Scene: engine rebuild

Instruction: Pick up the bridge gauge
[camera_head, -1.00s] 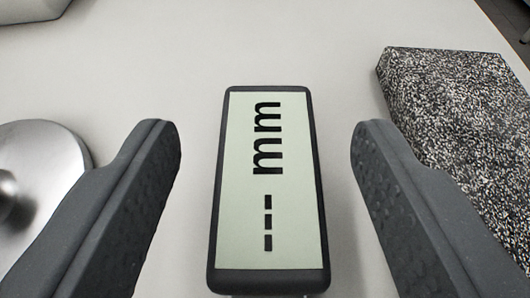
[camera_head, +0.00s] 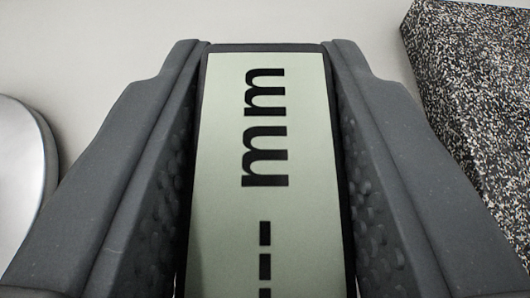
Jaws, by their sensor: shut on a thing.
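The bridge gauge (camera_head: 310,150) has a dark case and a pale green display that reads "--- mm", turned sideways. It stands in the middle of the head camera view, between the two fingers of my gripper (camera_head: 267,55). Both grey fingers press on its long sides near the far end, and the gripper is shut on it. The near end of the gauge runs out of the bottom of the picture. Its underside is hidden, so I cannot tell whether it touches the surface.
A speckled black-and-white block (camera_head: 475,90) stands close on the right, beside the right finger. A round shiny metal part (camera_head: 18,165) is at the left edge. The pale surface (camera_head: 130,25) beyond the gauge is clear.

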